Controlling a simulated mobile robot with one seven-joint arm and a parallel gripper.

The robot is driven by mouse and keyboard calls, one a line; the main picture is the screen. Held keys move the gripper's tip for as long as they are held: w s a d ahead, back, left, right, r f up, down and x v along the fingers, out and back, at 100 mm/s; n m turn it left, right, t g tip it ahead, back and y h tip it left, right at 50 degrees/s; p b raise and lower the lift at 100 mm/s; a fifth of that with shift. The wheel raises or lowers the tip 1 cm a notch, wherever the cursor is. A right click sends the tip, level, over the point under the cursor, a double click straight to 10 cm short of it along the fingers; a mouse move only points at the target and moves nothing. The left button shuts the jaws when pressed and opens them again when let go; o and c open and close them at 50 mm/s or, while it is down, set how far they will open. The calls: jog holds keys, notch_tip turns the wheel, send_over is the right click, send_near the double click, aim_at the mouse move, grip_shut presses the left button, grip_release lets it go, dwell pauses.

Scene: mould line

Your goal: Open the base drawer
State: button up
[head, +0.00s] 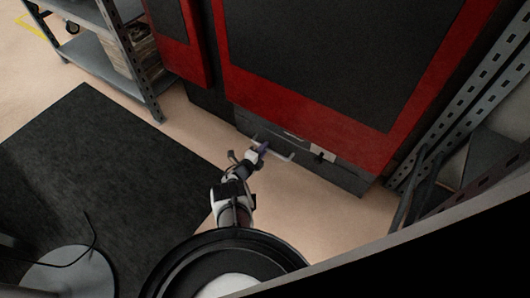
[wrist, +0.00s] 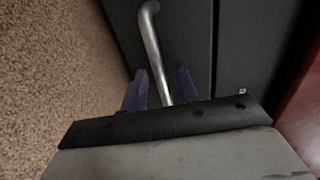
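The base drawer (head: 337,172) is a dark grey panel low on the red and black machine; it looks shut. Its silver bar handle (head: 288,157) runs along the front, and the handle also shows in the wrist view (wrist: 151,40), standing off the dark drawer front (wrist: 185,35). My gripper (head: 263,148) is at the handle in the head view. In the wrist view its two purple fingers (wrist: 162,88) stand on either side of the bar, with a gap visible on both sides. The gripper is open around the handle. Part of the handle is hidden behind my gripper body.
The red and black machine (head: 310,60) rises above the drawer. A metal shelf rack (head: 90,57) stands at the upper left, and another rack (head: 470,110) stands close on the right. A dark mat (head: 95,170) lies at left. Bare floor (head: 330,215) lies before the drawer.

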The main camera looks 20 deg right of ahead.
jog(key=shift+b+x, duration=0.3)
jog(key=shift+x, duration=0.45)
jog(key=shift+c, duration=0.2)
grip_shut()
